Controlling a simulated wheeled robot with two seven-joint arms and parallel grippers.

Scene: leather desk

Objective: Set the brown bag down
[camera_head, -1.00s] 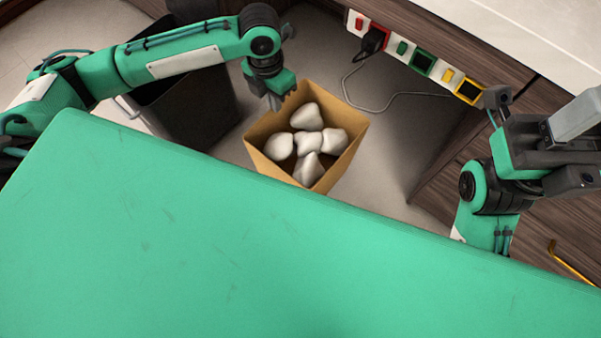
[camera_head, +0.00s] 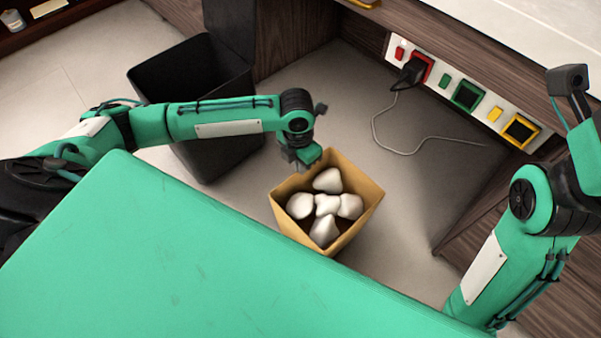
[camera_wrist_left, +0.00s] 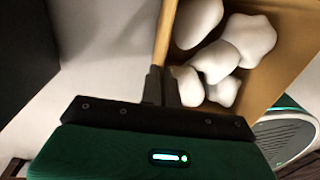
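The brown bag (camera_head: 356,236) is an open-topped box-like bag with several white crumpled lumps (camera_head: 326,204) inside. It is upright, beyond the far edge of my green body. My left gripper (camera_head: 304,166) is at its upper left rim. In the left wrist view the fingers (camera_wrist_left: 161,88) are closed on either side of the bag's rim (camera_wrist_left: 165,38), with the white lumps to the right. The bag's underside is hidden, so I cannot tell whether it touches the floor. My right arm is at the right, and its fingertips do not show.
A black bin (camera_head: 205,95) stands on the floor left of the bag. A socket strip (camera_head: 462,95) with a plugged-in black cable runs along the desk at the upper right. Grey floor (camera_head: 400,200) is free right of the bag.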

